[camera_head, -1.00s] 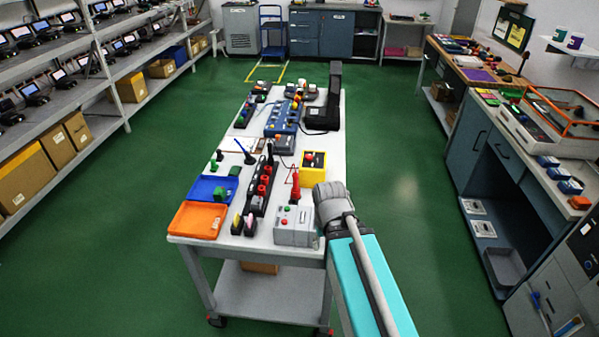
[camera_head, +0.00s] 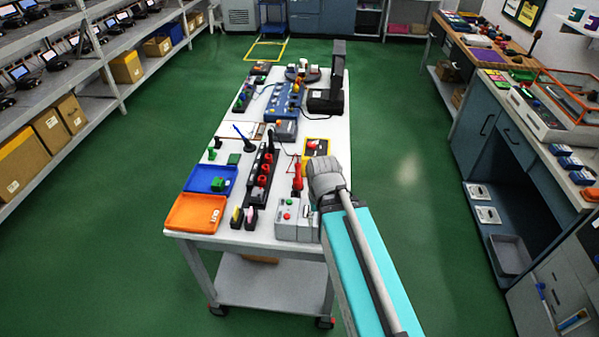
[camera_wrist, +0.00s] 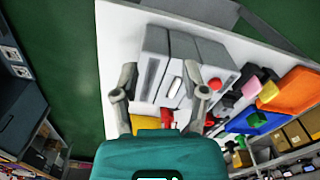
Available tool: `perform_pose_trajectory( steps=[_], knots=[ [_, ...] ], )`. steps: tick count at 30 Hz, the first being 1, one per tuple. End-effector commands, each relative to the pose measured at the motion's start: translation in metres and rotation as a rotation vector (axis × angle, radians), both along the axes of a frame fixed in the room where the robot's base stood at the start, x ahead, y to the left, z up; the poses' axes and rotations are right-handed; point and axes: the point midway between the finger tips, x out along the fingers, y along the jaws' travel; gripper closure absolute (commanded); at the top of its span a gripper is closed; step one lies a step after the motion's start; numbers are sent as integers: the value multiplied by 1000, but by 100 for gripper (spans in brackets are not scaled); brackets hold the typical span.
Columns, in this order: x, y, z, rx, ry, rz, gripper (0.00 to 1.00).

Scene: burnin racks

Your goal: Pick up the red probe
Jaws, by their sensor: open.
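The red probe (camera_head: 297,180) stands on the white table just left of my wrist in the head view, by the grey box with red and green buttons (camera_head: 290,218). A thin red lead runs near its top. In the wrist view a small red part, likely the probe (camera_wrist: 167,117), shows low between my fingers, mostly hidden by my teal gripper body. My gripper (camera_wrist: 161,95) is open, with its fingers apart on either side of the grey box's near end. In the head view my wrist hides the fingers.
A yellow box (camera_head: 318,145) stands behind the probe, partly covered by my wrist. A black strip with red parts (camera_head: 263,178) lies to the left. Blue (camera_head: 202,180) and orange (camera_head: 191,214) trays sit at the left edge. Green floor is clear right of the table.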

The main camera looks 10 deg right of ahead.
Motion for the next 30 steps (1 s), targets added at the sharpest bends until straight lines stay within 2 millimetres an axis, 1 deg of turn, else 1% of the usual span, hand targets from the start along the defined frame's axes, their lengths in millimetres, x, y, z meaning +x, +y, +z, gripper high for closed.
perform_pose_trajectory(
  steps=[1, 3, 8, 11, 14, 20, 30],
  knots=[
    [0, 0, 0, 0, 0, 0, 39],
    [1, 0, 0, 0, 0, -2, 28],
    [8, 0, 2, 0, -1, -37, 28],
    [20, 5, 4, 0, -2, -88, 28],
    [37, 5, 7, 0, -3, -179, 28],
    [84, 4, 15, 0, -8, -444, 28],
    [173, 4, 31, 4, -15, -974, 28]
  ],
)
